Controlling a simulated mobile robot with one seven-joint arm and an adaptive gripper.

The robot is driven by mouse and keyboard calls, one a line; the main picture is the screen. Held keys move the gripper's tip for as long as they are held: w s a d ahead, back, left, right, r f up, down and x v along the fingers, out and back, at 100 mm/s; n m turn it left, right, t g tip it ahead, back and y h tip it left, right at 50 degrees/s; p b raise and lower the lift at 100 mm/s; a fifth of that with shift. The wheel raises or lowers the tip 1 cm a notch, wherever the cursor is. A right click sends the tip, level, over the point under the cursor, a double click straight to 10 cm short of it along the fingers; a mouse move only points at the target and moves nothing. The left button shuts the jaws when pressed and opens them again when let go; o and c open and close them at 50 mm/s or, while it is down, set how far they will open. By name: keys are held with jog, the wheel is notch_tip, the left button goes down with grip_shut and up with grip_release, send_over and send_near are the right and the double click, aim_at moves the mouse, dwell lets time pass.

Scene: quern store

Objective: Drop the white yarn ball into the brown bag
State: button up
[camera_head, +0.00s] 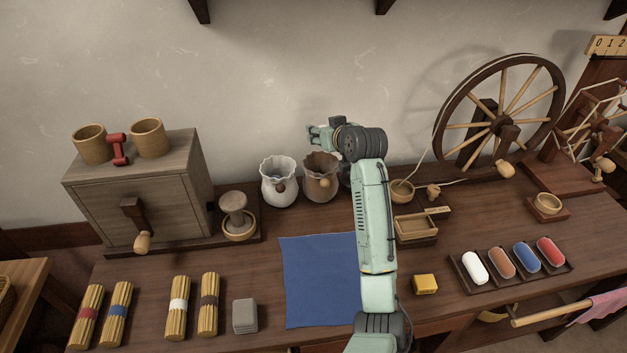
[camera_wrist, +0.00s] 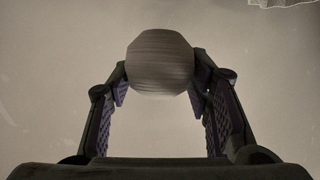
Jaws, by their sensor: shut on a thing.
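My gripper (camera_head: 316,134) is raised above the brown bag (camera_head: 320,180), with its fingers pointing left and away. In the wrist view my gripper (camera_wrist: 160,82) is shut on a pale, ribbed ball, the white yarn ball (camera_wrist: 160,58), held at the fingertips. I cannot make out the ball in the head view. The brown bag stands upright with a wavy open rim, on the table near the wall. Its inside is mostly out of sight.
A white bag (camera_head: 278,184) stands close left of the brown bag. A wooden cabinet (camera_head: 140,195) is at left. A blue mat (camera_head: 318,270) lies clear in front.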

notch_tip(320, 180, down, 6)
jog(key=b, duration=0.4)
jog(key=shift+r, duration=0.15)
jog(key=o, duration=1.2)
jog(key=shift+s+r, duration=0.1)
jog(key=v, duration=1.2)
